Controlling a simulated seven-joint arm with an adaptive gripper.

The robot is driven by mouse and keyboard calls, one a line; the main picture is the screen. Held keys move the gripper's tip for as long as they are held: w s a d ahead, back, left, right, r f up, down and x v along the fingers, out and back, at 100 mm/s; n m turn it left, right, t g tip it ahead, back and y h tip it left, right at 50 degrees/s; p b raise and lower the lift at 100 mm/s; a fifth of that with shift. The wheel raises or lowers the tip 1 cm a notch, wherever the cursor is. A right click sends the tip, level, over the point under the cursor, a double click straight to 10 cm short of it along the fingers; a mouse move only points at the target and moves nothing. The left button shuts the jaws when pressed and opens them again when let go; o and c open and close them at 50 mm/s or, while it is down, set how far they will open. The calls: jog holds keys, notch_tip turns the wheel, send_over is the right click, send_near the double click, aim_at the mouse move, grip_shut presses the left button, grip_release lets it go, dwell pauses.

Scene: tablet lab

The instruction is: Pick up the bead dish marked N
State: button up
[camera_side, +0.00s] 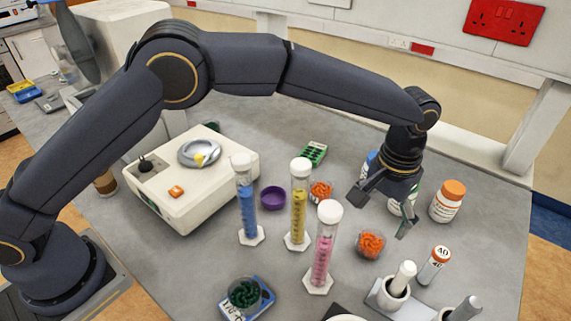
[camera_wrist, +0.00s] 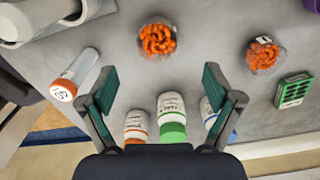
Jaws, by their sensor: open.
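Clear dishes of orange beads stand on the grey bench. One dish (camera_side: 371,244) is just below and in front of my gripper (camera_side: 384,212); in the wrist view this dish (camera_wrist: 157,38) lies ahead of the open fingers (camera_wrist: 158,88), with nothing between them. A second orange dish (camera_side: 321,191) is farther back; in the wrist view this dish (camera_wrist: 264,53) carries a small white tag at its rim, too small to read. A dish of dark green beads (camera_side: 246,293) sits at the front on a blue-edged device. I cannot make out an N on any dish.
Measuring tubes with blue (camera_side: 248,210), yellow (camera_side: 298,215) and pink (camera_side: 323,255) contents stand left of the near orange dish. A mortar (camera_side: 394,293) and an orange-capped vial (camera_side: 434,265) are to its right. Capped bottles (camera_wrist: 172,116) stand close under my gripper.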

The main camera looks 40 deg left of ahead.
aim_at(373, 240)
jog(key=f, duration=0.8)
jog(key=shift+s+d, duration=0.15)
jog(key=shift+d, duration=0.05)
jog(key=shift+c, duration=0.2)
jog(key=c, duration=1.2)
